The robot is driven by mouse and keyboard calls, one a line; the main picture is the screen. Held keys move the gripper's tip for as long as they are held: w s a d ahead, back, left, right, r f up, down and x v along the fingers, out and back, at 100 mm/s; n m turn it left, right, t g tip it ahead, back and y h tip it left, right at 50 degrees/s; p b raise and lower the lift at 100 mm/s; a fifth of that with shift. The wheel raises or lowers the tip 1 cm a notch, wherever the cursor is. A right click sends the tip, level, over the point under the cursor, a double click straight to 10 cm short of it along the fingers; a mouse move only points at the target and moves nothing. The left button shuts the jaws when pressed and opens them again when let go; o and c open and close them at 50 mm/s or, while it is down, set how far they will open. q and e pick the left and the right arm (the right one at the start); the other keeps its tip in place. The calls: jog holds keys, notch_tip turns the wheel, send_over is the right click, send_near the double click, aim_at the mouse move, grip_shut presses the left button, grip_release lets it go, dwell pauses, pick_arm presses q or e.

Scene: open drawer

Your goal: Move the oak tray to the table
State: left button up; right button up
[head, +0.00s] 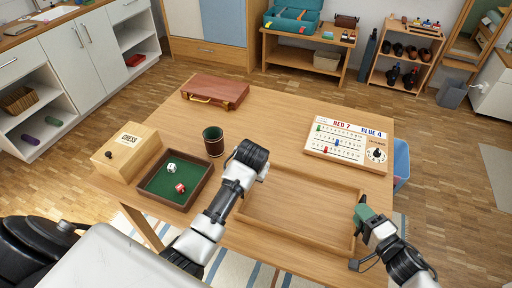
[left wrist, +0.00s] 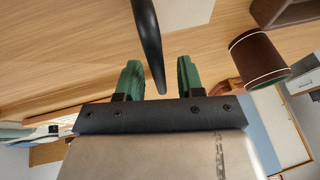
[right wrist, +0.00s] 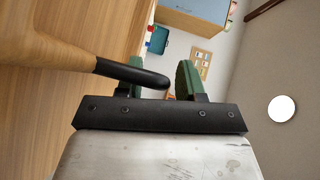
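The oak tray (head: 298,244) is a shallow wooden rectangle with low walls at the near right of the table (head: 285,110); I cannot tell whether it touches the tabletop. My right gripper (head: 361,212) is at its right end, with green fingers apart. In the right wrist view a black handle (right wrist: 135,72) on the tray reaches across one finger into the gap. My left arm reaches the tray's left end; its fingertips are hidden in the head view. In the left wrist view my left gripper (left wrist: 160,82) is open, with a black handle (left wrist: 148,40) between the green fingers.
Left of the tray are a dark cup (head: 213,141), a green-lined dice tray (head: 153,187) with two dice and a chess box (head: 127,152). A brown case (head: 216,92) lies at the back, a scoreboard (head: 346,146) at right. The table's middle back is clear.

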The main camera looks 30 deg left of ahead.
pick_arm(q)
jog(key=v, duration=1.2)
pick_arm(e)
jog(key=v, duration=1.2)
jog(key=shift+s, duration=0.1)
pick_arm(q)
jog(key=shift+f, duration=0.1)
pick_arm(e)
jog(key=shift+a, duration=0.1)
